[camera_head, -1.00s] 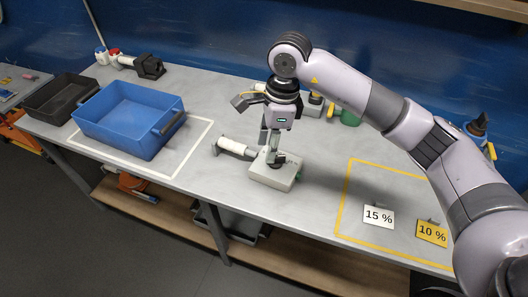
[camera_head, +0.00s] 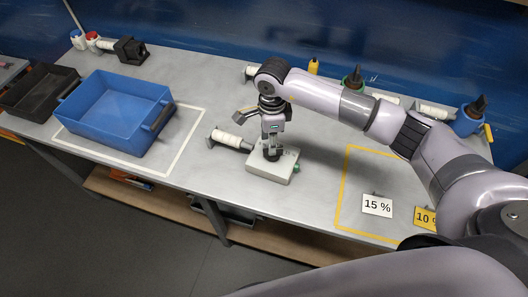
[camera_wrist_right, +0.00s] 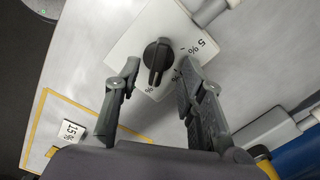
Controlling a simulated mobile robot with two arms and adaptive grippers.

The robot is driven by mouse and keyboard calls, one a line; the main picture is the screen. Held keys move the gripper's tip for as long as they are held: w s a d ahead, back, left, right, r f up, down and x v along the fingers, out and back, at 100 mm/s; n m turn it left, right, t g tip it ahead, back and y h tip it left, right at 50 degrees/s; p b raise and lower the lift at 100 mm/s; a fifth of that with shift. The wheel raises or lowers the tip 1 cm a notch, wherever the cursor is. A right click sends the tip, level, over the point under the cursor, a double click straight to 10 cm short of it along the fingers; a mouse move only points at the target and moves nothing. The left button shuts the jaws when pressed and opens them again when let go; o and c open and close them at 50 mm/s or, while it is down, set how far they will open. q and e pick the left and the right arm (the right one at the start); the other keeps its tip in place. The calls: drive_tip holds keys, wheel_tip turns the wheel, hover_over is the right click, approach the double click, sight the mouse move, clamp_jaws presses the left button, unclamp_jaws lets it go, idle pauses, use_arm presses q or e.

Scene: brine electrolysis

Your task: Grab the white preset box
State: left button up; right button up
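The white preset box (camera_head: 258,178) sits on the grey table near the middle of the head view. Its pale top, with a black knob (camera_wrist_right: 157,58) and percent markings, shows in the right wrist view (camera_wrist_right: 125,45). My right gripper (camera_head: 271,152) is over the box, pointing down. In the right wrist view its two fingers (camera_wrist_right: 160,66) are apart, one on each side of the knob, with gaps visible. I cannot tell how far the fingertips are above the box top. A small green part shows at the box's right side. My left gripper is not in view.
A white cylinder device (camera_head: 230,140) lies close to the box's left. A blue crate (camera_head: 100,132) stands further left, beside a black tray (camera_head: 38,108). At right, a yellow outline (camera_head: 345,190) holds a "15 %" card (camera_head: 377,205) and a "10 %" card (camera_head: 425,219). Bottles stand behind.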

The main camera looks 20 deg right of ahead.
sight(251, 150)
drive_tip(key=shift+f, duration=0.2)
drive_tip(key=shift+s+f+p, duration=0.1)
drive_tip(key=shift+f+p, duration=0.1)
drive_tip(key=shift+p, duration=0.1)
wheel_tip(251, 150, down, 4)
drive_tip(key=shift+r+p, duration=0.1)
drive_tip(key=shift+p, duration=0.85)
drive_tip(key=shift+f, duration=0.5)
drive_tip(key=c, duration=0.5)
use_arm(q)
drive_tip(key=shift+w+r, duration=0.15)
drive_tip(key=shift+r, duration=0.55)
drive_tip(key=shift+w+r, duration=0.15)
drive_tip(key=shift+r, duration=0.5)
use_arm(e)
clamp_jaws()
